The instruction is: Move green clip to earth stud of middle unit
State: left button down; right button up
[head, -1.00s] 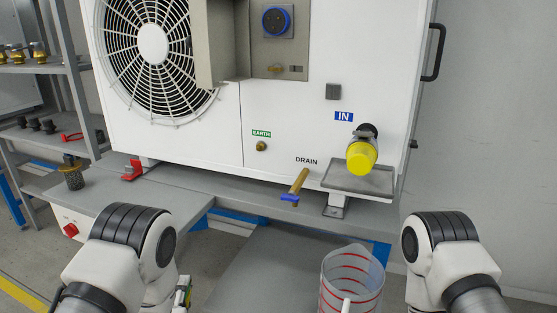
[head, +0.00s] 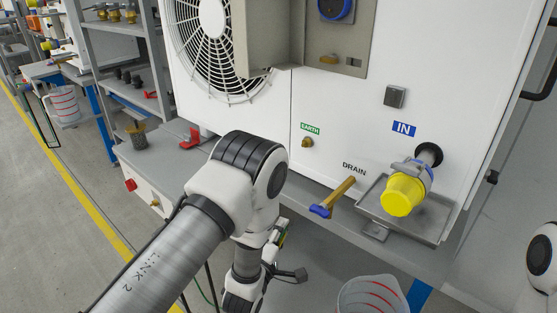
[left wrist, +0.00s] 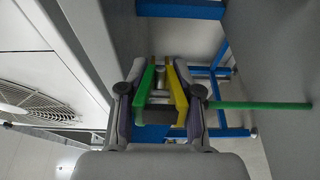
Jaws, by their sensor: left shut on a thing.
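In the left wrist view my left gripper (left wrist: 161,88) is shut on the green clip (left wrist: 147,92), which shows green on one side and yellow on the other. A green lead (left wrist: 262,105) runs off to the right from behind the fingers. In the head view my left arm hides most of this gripper, low in front of the unit. The brass earth stud (head: 307,143) is on the white unit's front (head: 340,110), below the green EARTH label, with nothing on it. The clip is apart from this stud. My right gripper is not in view; only part of that arm shows.
Right of the stud are a brass drain tap (head: 338,196) with a blue handle and a yellow-capped inlet (head: 404,190) above a grey tray (head: 432,222). A measuring jug (head: 372,296) stands below. A grey shelf (head: 125,55) is at left.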

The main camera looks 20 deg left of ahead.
pick_arm(q)
notch_tip(320, 180, up, 16)
jog(key=s+m+h+p, duration=0.1)
jog(key=m+h+p, duration=0.1)
jog(key=h+p, duration=0.15)
jog(key=m+h+p, duration=0.2)
send_near(305, 144)
jog(key=shift+a+r+g, duration=0.15)
jog(key=shift+r+g, duration=0.15)
jog(key=shift+g, duration=0.1)
jog(key=shift+w, duration=0.1)
jog(key=shift+p+x, duration=0.3)
jog(key=shift+x, duration=2.6)
jog(key=shift+p, duration=0.5)
jog(key=shift+w+d, duration=0.25)
jog(key=shift+w, duration=0.25)
jog(key=c, duration=0.7)
grip_release()
